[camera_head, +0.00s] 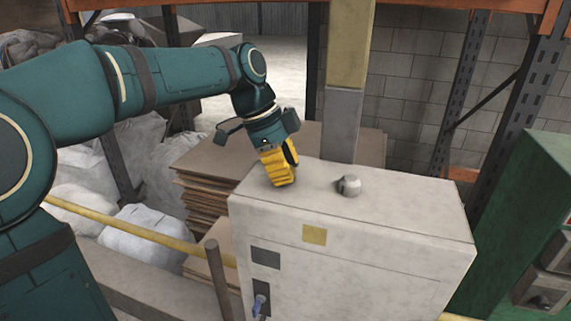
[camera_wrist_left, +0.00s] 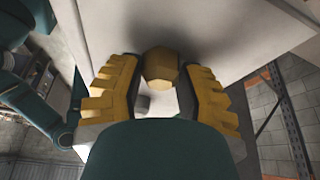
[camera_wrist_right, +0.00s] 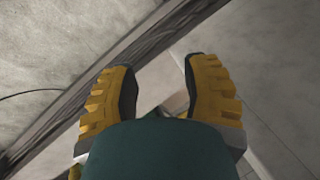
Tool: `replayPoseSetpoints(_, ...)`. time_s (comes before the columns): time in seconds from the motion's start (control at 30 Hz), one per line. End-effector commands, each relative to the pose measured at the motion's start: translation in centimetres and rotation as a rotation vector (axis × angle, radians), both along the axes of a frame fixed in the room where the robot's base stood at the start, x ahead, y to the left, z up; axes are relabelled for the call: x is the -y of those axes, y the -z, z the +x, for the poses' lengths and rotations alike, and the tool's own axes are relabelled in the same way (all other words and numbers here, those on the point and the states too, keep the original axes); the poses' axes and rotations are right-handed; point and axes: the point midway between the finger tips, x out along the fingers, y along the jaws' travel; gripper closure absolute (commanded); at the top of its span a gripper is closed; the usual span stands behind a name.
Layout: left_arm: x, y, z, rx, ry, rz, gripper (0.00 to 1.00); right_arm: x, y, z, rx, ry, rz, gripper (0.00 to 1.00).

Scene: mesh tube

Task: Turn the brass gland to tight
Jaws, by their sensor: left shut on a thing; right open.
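The brass gland (camera_wrist_left: 161,68) is a faceted yellow-brown piece between the fingertips of my left gripper (camera_wrist_left: 158,78) in the left wrist view. The gripper is shut on it, with the fingers on its two sides. In the head view my left gripper (camera_head: 281,176) points down at the top left of a pale cabinet (camera_head: 400,215), and its fingers hide the gland. Any mark for tight is not visible. My right gripper (camera_wrist_right: 158,78) shows only in the right wrist view, open, with nothing between its fingertips.
A grey round fitting (camera_head: 348,185) stands on the cabinet top, right of my left gripper. A post (camera_head: 343,125) rises behind it. Stacked brown boards (camera_head: 200,175) lie behind left. A yellow rail (camera_head: 130,228) runs at left. A green cabinet (camera_head: 520,200) stands at right.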

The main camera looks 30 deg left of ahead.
Motion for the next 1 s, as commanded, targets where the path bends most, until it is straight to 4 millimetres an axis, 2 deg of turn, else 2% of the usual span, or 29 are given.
replayPoseSetpoints(0.6,0.0,0.1,0.0,-0.007,0.582,-0.001,0.98,0.1,-2.1,0.0,0.001,-0.001,0.004,0.53)
replayPoseSetpoints(1.0,0.0,0.1,0.0,-0.006,0.862,-0.002,0.98,0.2,-3.4,-0.1,0.001,-0.001,0.006,0.53)
